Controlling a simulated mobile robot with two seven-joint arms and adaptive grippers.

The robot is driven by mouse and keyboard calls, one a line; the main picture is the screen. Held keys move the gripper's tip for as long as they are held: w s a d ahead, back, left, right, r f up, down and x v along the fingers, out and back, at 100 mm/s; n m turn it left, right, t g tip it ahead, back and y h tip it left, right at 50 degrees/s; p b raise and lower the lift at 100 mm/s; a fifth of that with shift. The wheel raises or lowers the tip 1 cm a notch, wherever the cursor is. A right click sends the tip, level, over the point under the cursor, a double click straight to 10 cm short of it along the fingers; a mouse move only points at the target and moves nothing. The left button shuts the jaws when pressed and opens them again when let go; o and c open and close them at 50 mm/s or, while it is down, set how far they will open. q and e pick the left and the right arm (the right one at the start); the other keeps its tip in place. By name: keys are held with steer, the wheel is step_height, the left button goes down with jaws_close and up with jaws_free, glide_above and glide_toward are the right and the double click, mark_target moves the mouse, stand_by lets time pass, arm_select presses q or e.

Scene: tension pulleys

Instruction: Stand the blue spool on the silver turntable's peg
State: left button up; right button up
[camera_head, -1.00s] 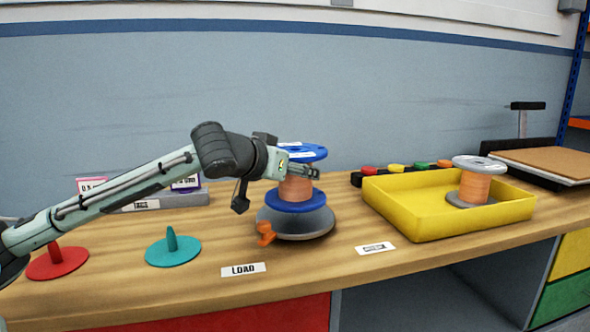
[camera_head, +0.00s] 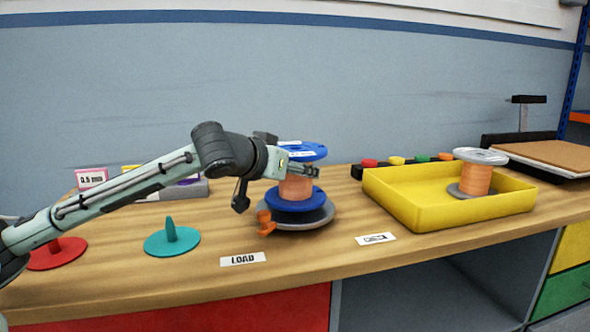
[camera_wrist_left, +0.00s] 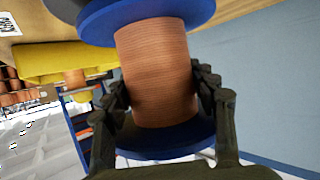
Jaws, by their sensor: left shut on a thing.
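The blue spool (camera_head: 300,205) has blue flanges and a copper-coloured winding. It stands upright at the silver turntable (camera_head: 318,223), which has an orange clamp-like part (camera_head: 265,222) at its front left. My left gripper (camera_head: 312,171) is shut on the spool's winding. In the left wrist view, my left gripper's fingers (camera_wrist_left: 160,100) sit on both sides of the copper winding (camera_wrist_left: 155,65). The turntable's peg is hidden by the spool. I cannot tell whether the lower flange rests fully on the turntable. My right gripper is not in view.
A yellow tray (camera_head: 420,214) to the right holds a grey-flanged spool (camera_head: 477,180). Teal (camera_head: 172,242) and red (camera_head: 58,255) peg discs lie to the left. A LOAD label (camera_head: 243,259) lies in front. The blue-grey wall is close behind.

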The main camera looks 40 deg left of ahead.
arm_select(q)
steer(key=shift+r, duration=0.15)
steer(key=shift+f, duration=0.25)
steer(key=shift+f+b, duration=0.6)
steer(key=shift+f, duration=0.1)
steer(key=shift+f, duration=0.35)
stand_by(0.4)
steer(key=o, duration=1.7)
steer(key=shift+o, duration=0.7)
steer(key=shift+r, duration=0.1)
steer(key=shift+s, duration=0.1)
